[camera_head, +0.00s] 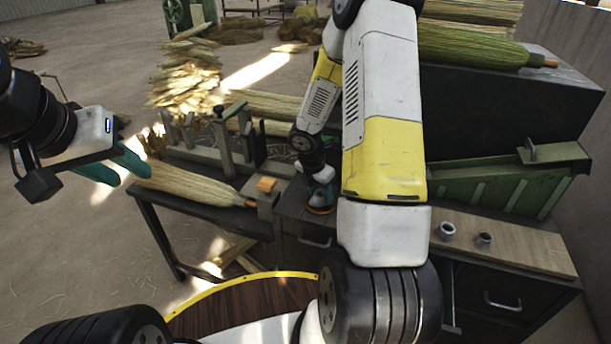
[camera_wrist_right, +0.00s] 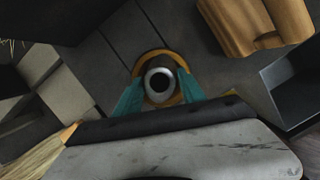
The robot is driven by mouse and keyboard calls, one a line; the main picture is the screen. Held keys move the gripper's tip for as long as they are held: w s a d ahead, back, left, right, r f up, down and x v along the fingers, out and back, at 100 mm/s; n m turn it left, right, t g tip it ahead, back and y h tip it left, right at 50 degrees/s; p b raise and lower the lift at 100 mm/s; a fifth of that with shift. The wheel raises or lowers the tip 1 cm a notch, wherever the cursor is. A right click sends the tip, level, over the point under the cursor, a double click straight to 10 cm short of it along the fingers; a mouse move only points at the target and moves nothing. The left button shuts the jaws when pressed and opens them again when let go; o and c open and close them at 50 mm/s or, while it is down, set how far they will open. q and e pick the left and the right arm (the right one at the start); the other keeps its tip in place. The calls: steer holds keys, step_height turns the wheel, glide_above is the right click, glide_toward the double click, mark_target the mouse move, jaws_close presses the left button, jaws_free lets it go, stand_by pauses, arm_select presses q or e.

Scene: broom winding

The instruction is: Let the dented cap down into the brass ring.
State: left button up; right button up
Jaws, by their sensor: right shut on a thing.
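My right gripper (camera_head: 322,184) points down over the dark bench top, with its teal fingers (camera_wrist_right: 158,88) shut on a pale round cap (camera_wrist_right: 151,74) with a dark centre. A brass-orange ring (camera_wrist_right: 157,53) shows around the cap in the right wrist view; it also shows just below the fingertips in the head view (camera_head: 319,211). The cap looks roughly centred over the ring, but I cannot tell its height or whether it touches. No dent can be made out. My left gripper (camera_head: 118,168) is at the left, its teal fingers apart and empty.
Two small grey metal cups, one lighter (camera_head: 447,231) and one darker (camera_head: 484,240), stand on a wooden board (camera_head: 523,247) at the right. A green bin (camera_head: 490,190) stands behind the board.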

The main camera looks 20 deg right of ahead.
stand_by(0.4)
steer(key=o, duration=1.4)
steer(key=shift+r, duration=0.1)
steer(key=shift+r, duration=3.9)
steer(key=s+a+r+m+t+y, duration=0.1)
steer(key=s+a+r+m, duration=0.3)
steer(key=s+r+m, duration=0.3)
steer(key=s+a+r+m+t+y, duration=0.2)
steer(key=s+a+r+m, duration=0.1)
steer(key=s+r+m, duration=0.4)
steer(key=s+a+r+m+t+y, duration=0.1)
steer(key=s+a+r+m+y, duration=0.1)
steer(key=s+a+r+m, duration=0.2)
steer(key=shift+s+a+r+m+t, duration=0.1)
steer(key=shift+s+r+m, duration=0.4)
steer(key=shift+r+m, duration=0.5)
steer(key=shift+s+a+r+m+t, duration=0.1)
steer(key=shift+s+r+m, duration=0.4)
steer(key=shift+r+m, duration=0.5)
steer(key=shift+s+a+r+m+t, duration=0.1)
steer(key=shift+s+r+m, duration=0.5)
steer(key=shift+r, duration=0.7)
